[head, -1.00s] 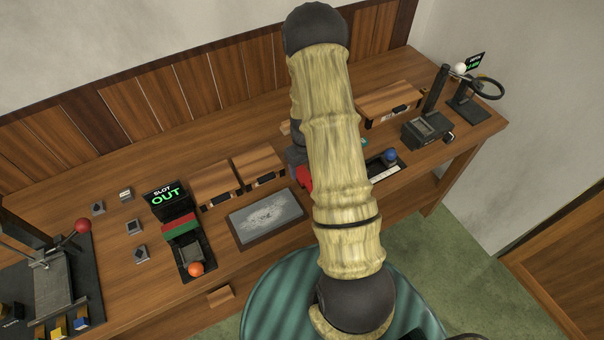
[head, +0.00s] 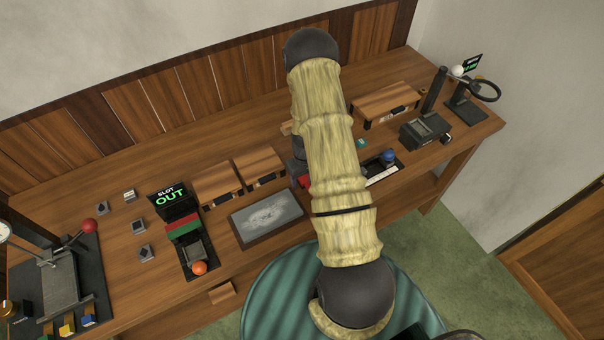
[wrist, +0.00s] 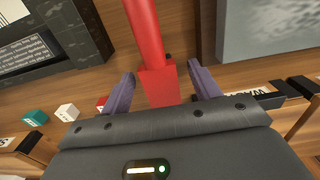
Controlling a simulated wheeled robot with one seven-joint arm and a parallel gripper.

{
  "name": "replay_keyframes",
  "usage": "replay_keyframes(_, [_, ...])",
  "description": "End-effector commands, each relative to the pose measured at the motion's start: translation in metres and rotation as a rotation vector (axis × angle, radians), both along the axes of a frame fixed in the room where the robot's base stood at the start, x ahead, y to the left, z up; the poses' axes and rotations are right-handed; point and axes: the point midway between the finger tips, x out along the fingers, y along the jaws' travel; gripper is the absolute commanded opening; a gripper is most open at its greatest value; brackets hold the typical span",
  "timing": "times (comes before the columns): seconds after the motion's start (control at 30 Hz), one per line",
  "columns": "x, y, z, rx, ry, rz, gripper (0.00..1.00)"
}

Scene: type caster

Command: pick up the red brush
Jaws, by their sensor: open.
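The red brush (wrist: 158,84) shows in the wrist view as a long red bar running up to the top edge, with a wider red block at its near end. My gripper (wrist: 161,73) is open, with one purple finger on each side of that block. I see gaps between the fingers and the block; I cannot tell how high the fingertips are relative to it. In the head view my arm hides most of the brush and the gripper; only a small red patch (head: 304,181) shows beside the arm.
A grey slate panel (head: 266,217) lies left of the arm, by small wooden boxes (head: 259,164). A dark tray with a blue knob (head: 389,156) is to the right. In the wrist view, teal (wrist: 36,117) and white (wrist: 68,112) cubes lie lower left. A black-framed display (wrist: 38,50) is upper left.

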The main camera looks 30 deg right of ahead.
Motion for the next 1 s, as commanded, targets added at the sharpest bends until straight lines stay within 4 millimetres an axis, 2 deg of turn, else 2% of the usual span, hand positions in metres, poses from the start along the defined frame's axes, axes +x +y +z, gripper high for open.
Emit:
replay_keyframes(0.13, [-0.0001,0.0001,-0.0054,0.0,0.0,0.0,0.62])
replay_keyframes(0.6, [0.0,0.0001,-0.0054,0.0,-0.001,0.0,0.62])
replay_keyframes(0.67, [0.0,0.0001,-0.0054,0.0,-0.001,0.0,0.54])
replay_keyframes(0.9, [0.0,0.0002,-0.0053,0.0,-0.001,0.0,0.07])
replay_keyframes(1.0, [0.0003,0.0001,-0.005,0.0,-0.001,0.0,0.06])
